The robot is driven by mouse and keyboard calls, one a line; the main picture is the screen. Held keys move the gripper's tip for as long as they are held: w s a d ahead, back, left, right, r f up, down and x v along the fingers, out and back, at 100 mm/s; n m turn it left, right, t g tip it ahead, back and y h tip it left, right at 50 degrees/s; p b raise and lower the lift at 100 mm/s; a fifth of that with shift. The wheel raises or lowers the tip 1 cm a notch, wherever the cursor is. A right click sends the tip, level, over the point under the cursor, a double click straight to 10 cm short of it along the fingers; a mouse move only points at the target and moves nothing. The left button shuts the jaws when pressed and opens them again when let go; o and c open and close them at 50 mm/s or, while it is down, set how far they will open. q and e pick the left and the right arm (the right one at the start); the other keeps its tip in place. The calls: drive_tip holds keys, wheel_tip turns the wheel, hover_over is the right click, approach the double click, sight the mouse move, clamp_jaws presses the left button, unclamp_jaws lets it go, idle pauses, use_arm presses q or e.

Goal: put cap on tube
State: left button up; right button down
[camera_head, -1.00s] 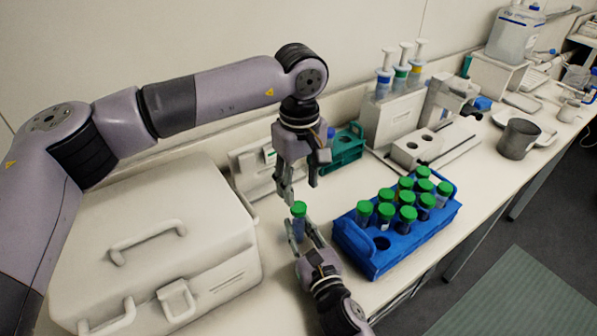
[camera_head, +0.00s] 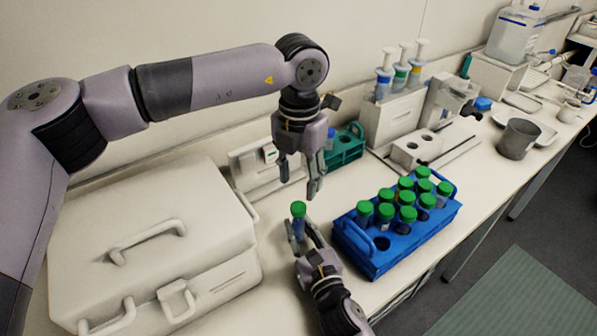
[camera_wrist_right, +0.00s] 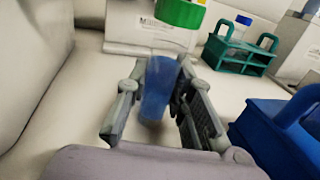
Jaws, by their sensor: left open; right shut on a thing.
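A tube (camera_head: 298,228) with a green cap (camera_head: 298,209) on its top stands upright between the fingers of my right gripper (camera_head: 307,238), which is shut on it. In the right wrist view the blue tube (camera_wrist_right: 158,88) sits between the two fingers (camera_wrist_right: 155,108), and the green cap (camera_wrist_right: 180,12) shows at the top edge, partly cut off. My left gripper (camera_head: 300,190) is open and empty, pointing down just above and slightly behind the cap, apart from it.
A blue rack (camera_head: 372,266) with several green-capped tubes stands to the right. A white box (camera_head: 150,250) with handles is at the left. A teal rack (camera_head: 345,152) stands behind my left gripper. A metal cup (camera_head: 518,139) is farther right.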

sight(298, 206)
use_arm(q)
drive_tip(key=n, duration=0.6)
drive_tip(key=shift+r, duration=0.2)
drive_tip(key=n, duration=0.7)
drive_tip(key=shift+a+r, duration=0.1)
drive_tip(key=shift+r, duration=0.1)
drive_tip(key=shift+f, duration=0.15)
drive_tip(key=shift+f, duration=3.9)
drive_tip(key=shift+c, duration=0.3)
clamp_jaws()
